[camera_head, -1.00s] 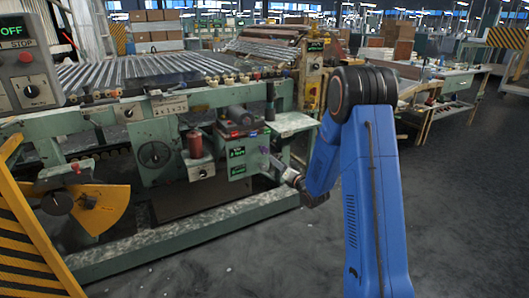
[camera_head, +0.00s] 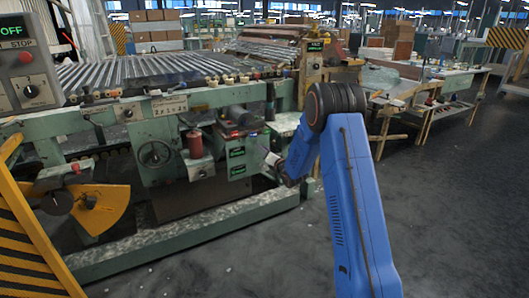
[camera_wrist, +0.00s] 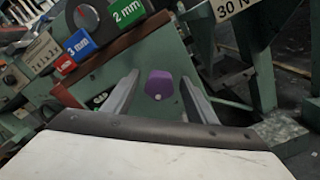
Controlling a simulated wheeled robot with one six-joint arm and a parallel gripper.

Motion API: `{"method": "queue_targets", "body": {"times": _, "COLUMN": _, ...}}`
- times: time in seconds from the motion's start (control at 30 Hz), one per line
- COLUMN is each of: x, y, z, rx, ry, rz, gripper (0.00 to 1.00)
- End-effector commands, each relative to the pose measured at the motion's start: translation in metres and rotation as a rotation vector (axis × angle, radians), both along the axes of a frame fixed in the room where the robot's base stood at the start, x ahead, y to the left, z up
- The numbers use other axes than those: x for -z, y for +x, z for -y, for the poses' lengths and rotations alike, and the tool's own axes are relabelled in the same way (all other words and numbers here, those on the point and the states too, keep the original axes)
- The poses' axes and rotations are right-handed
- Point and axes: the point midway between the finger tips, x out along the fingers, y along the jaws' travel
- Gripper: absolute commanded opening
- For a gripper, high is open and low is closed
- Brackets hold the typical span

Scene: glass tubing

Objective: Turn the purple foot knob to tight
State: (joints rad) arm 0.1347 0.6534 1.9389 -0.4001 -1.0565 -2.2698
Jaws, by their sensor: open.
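The purple foot knob (camera_wrist: 159,85) sits on a green machine face in the wrist view, with a small pale mark on its lower front. My gripper (camera_wrist: 158,92) is open, with one finger to the left and one to the right of the knob in that view. Whether the fingers reach the knob's depth or touch it I cannot tell. In the head view my gripper (camera_head: 272,160) is small beside the green cabinet (camera_head: 236,160), and the knob is not clear there.
A dial with green "2 mm" (camera_wrist: 127,11), blue "3 mm" (camera_wrist: 77,43) and red labels is above left in the wrist view. A green rail (camera_head: 200,228) runs low along the machine. The floor (camera_head: 450,200) at right is clear.

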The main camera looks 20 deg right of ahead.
Motion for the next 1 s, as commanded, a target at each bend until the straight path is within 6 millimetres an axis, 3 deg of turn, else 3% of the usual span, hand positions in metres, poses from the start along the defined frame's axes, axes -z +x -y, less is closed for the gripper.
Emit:
{"method": "queue_targets", "body": {"times": 0.27, "x": -0.0002, "y": 0.0013, "z": -0.0004, "rx": 0.0, "ry": 0.0, "rz": 0.0, "gripper": 0.52}}
{"method": "queue_targets", "body": {"times": 0.43, "x": -0.0003, "y": 0.0012, "z": -0.0004, "rx": -0.001, "ry": 0.0, "rz": 0.001, "gripper": 0.14}}
{"method": "queue_targets", "body": {"times": 0.47, "x": -0.0003, "y": 0.0012, "z": -0.0004, "rx": -0.001, "ry": 0.0, "rz": 0.001, "gripper": 0.12}}
{"method": "queue_targets", "body": {"times": 0.77, "x": -0.0003, "y": 0.0011, "z": -0.0003, "rx": 0.0, "ry": 0.025, "rz": -0.005, "gripper": 0.12}}
{"method": "queue_targets", "body": {"times": 1.0, "x": -0.0003, "y": 0.0011, "z": -0.0001, "rx": 0.0, "ry": 0.143, "rz": -0.031, "gripper": 0.12}}
